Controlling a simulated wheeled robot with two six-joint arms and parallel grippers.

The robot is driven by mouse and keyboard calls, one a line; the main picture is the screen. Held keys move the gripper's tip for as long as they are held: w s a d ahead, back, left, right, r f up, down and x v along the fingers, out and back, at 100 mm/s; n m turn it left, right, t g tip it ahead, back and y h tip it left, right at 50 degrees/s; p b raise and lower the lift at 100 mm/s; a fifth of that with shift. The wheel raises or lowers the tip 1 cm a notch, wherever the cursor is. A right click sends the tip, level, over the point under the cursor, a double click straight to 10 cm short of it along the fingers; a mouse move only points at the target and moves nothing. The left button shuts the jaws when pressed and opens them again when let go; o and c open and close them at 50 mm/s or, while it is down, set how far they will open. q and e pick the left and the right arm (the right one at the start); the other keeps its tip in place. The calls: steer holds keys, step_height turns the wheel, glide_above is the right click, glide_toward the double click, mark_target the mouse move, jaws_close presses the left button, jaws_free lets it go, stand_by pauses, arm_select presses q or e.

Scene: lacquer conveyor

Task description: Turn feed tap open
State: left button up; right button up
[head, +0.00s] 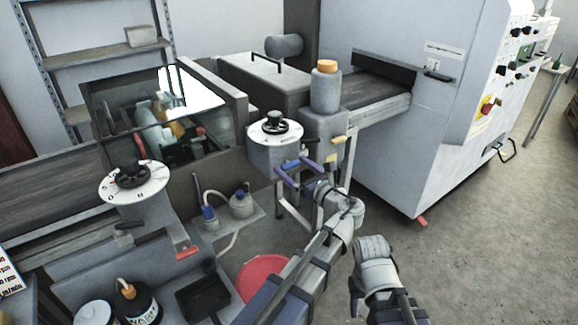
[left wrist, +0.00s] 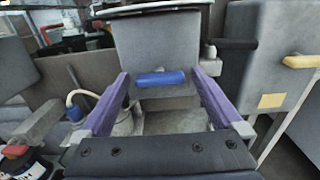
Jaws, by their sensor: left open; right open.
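A blue tap handle (head: 291,164) sticks out under the middle grey dial pot (head: 273,155). In the left wrist view this blue handle (left wrist: 160,78) lies level, between and beyond my purple fingers. My left gripper (head: 299,173) is open, with one finger to each side of the handle; the left wrist view shows both fingers (left wrist: 160,105) wide apart, and I see no contact. A red tap handle (head: 187,252) is under the left dial pot (head: 136,190), and a yellow handle (head: 338,140) is on the right pot. No label shows which is the feed tap. My right fingers are not visible.
A yellow handle (left wrist: 301,61) stands close on the right in the wrist view. A bottle with an orange cap (head: 326,88) tops the right pot. A red basin (head: 264,276) is on the floor below. A large grey machine (head: 400,130) fills the right; open floor lies before it.

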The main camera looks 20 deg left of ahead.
arm_select(q)
steer(key=c, duration=1.3)
steer(key=n, duration=0.9)
steer(key=shift+n, duration=0.3)
steer(key=n, duration=0.4)
steer(key=shift+s+f+n, duration=0.1)
steer(key=shift+n, duration=2)
